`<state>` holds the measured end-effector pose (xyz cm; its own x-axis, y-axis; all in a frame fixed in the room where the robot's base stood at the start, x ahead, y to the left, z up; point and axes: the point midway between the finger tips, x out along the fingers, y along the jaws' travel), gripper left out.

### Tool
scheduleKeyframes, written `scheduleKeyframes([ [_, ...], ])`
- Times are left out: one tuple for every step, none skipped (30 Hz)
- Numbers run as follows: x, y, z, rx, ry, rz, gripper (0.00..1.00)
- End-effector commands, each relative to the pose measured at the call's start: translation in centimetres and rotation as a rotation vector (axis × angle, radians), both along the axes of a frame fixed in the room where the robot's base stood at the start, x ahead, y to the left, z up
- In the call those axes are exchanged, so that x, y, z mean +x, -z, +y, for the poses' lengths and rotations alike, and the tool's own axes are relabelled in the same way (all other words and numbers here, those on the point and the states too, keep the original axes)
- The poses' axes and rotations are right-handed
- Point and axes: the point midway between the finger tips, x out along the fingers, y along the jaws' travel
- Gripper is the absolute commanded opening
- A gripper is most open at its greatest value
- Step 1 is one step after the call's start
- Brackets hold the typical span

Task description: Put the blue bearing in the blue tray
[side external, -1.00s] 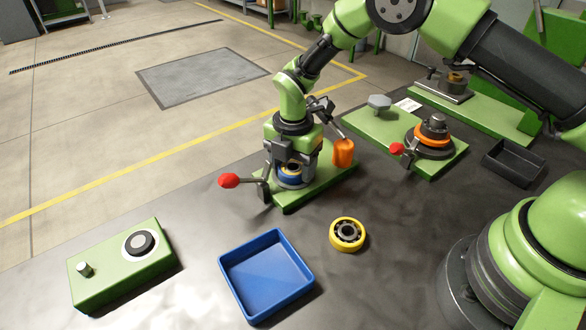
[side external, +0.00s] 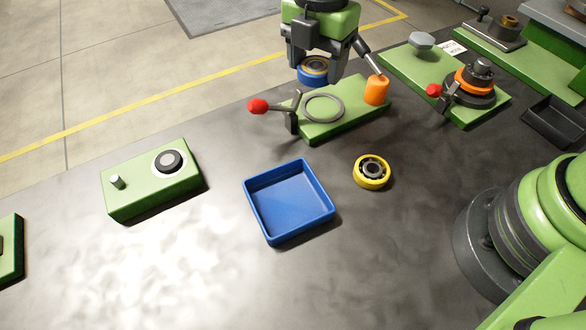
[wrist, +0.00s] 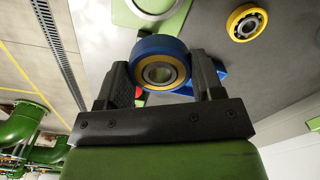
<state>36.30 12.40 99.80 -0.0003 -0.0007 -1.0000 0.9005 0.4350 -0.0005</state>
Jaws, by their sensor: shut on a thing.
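The blue bearing (side external: 313,70) is a blue ring with a metal and yellowish inner race. My gripper (side external: 318,66) is shut on it and holds it above the green fixture plate (side external: 345,118). In the wrist view the bearing (wrist: 160,66) sits between the two dark fingers of my gripper (wrist: 162,80). The blue tray (side external: 289,200) is square, shallow and empty, nearer the camera and lower in the side view. In the wrist view a small blue part shows behind the right finger, mostly hidden.
A yellow bearing (side external: 372,171) lies right of the tray. The fixture has a red-knobbed lever (side external: 258,106) and an orange cylinder (side external: 376,90). A green box (side external: 153,180) stands left. A black tray (side external: 556,122) is far right. The table between fixture and tray is clear.

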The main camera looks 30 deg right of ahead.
Motion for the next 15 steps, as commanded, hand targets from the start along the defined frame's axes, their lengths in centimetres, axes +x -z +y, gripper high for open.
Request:
scheduleKeyframes([
  [-1.2, 0.1, 2.0, 0.000, -0.040, 0.002, 0.28],
  [-2.0, 0.2, 3.1, 0.000, -0.062, 0.001, 0.28],
  [-3.1, 0.4, 4.6, 0.000, -0.089, 0.002, 0.28],
  [-4.0, 0.5, 5.6, -0.001, -0.110, 0.002, 0.28],
  [-4.9, 0.6, 6.6, 0.000, -0.131, 0.001, 0.28],
  [-6.1, 0.7, 7.8, 0.001, -0.155, 0.001, 0.28],
  [-6.9, 0.8, 8.6, 0.001, -0.171, 0.001, 0.28],
  [-7.8, 0.9, 9.3, 0.001, -0.189, 0.001, 0.28],
  [-8.8, 0.9, 10.1, 0.001, -0.208, 0.001, 0.28],
  [-9.5, 1.0, 10.6, 0.001, -0.221, 0.000, 0.28],
  [-10.1, 1.1, 11.0, 0.001, -0.232, 0.000, 0.28],
  [-10.7, 1.1, 11.5, 0.001, -0.243, 0.000, 0.28],
  [-11.1, 1.2, 11.7, 0.001, -0.249, 0.000, 0.28],
  [-11.5, 1.4, 11.9, 0.001, -0.255, 0.001, 0.28],
  [-11.8, 1.8, 12.0, 0.001, -0.259, 0.002, 0.28],
])
